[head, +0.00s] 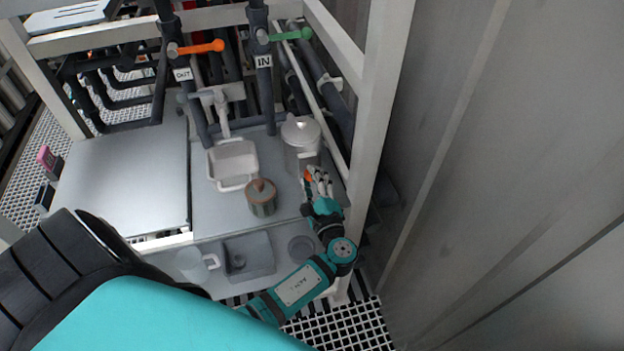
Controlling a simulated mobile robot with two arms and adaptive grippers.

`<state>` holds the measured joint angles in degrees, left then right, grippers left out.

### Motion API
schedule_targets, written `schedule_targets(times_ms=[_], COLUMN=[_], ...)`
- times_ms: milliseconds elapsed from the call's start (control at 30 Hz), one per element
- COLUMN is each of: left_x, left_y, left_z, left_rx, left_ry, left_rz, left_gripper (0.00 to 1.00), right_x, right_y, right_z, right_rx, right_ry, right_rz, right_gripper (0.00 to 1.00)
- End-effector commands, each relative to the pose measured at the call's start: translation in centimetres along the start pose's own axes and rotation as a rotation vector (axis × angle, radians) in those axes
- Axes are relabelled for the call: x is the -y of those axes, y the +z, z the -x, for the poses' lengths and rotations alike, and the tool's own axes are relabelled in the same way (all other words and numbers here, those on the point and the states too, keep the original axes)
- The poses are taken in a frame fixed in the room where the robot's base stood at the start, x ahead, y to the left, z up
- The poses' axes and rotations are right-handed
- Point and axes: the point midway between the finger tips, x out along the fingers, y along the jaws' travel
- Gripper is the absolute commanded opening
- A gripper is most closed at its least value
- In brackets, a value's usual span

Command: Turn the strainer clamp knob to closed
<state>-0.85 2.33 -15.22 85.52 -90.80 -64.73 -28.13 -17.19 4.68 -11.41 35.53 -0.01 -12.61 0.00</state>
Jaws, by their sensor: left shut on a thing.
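The strainer (299,137) is a grey metal canister with a domed lid, standing at the right of the metal bench by the white frame post. My left gripper (315,180) is at the lower front of the strainer, its fingers shut around a small orange part (308,176), which looks like the clamp knob. The fingers hide most of this part, so I cannot tell its turn position. My right gripper is out of view.
A jar with a reddish lid (262,197) and a white basin (233,164) stand left of the gripper. A white jug (193,265) stands near the front. Pipes carry an orange handle (200,47) and a green handle (290,35). The white post (372,120) is close on the right.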

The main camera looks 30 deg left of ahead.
Motion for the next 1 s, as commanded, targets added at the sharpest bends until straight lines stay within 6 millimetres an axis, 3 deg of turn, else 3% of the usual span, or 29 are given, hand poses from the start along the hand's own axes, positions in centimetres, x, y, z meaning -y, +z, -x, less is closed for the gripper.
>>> schedule_targets(times_ms=[167,200,367,733,1000], left_x=[-0.1,-0.1,-0.1,-0.1,-0.1], left_y=[-0.1,-0.1,-0.1,-0.1,-0.1], left_z=[0.1,0.1,0.1,0.7,5.9], left_rx=[-0.004,-0.004,-0.003,-0.002,-0.005], left_ry=[0.001,0.001,0.001,0.0,0.003], left_rz=[-0.003,-0.002,-0.001,0.0,0.0], left_gripper=[0.0,0.35,0.55,0.55,0.55], right_x=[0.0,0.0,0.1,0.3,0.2], right_y=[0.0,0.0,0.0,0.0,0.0], right_z=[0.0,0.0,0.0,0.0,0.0], right_rx=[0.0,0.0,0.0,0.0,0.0], right_ry=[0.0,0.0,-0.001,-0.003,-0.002], right_rz=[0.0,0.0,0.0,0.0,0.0], right_gripper=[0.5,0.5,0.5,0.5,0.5])
